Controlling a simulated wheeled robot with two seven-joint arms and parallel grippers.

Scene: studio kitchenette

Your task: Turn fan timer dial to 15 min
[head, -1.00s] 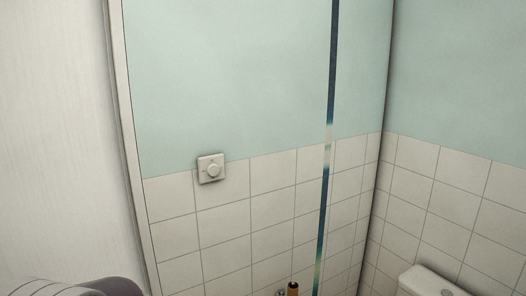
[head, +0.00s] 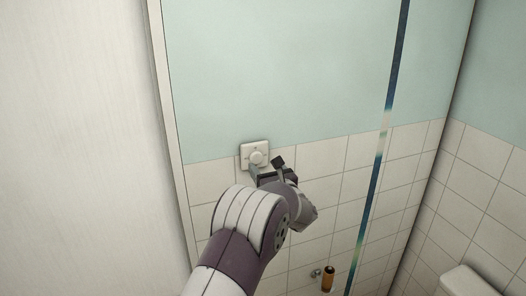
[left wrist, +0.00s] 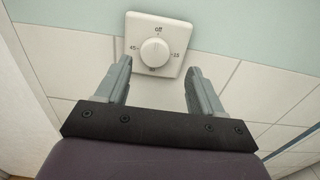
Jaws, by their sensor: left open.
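The fan timer dial (head: 257,158) is a round white knob on a square white wall plate (head: 245,149), set where the tiles meet the blue-green paint. In the left wrist view the dial (left wrist: 154,52) shows "Off" above, "45" at left and what looks like "15" at right; the mark below is partly hidden by the knob. My left gripper (head: 267,170) is just below and in front of the plate. In the left wrist view my left gripper (left wrist: 158,78) is open, its fingers apart below and to either side of the knob, holding nothing. My right gripper is not in view.
A pale panel or door edge (head: 165,120) stands left of the dial. A dark blue vertical strip (head: 385,110) runs down the wall to the right. A white cistern (head: 470,282) and a small orange-brown object (head: 328,278) are low at right.

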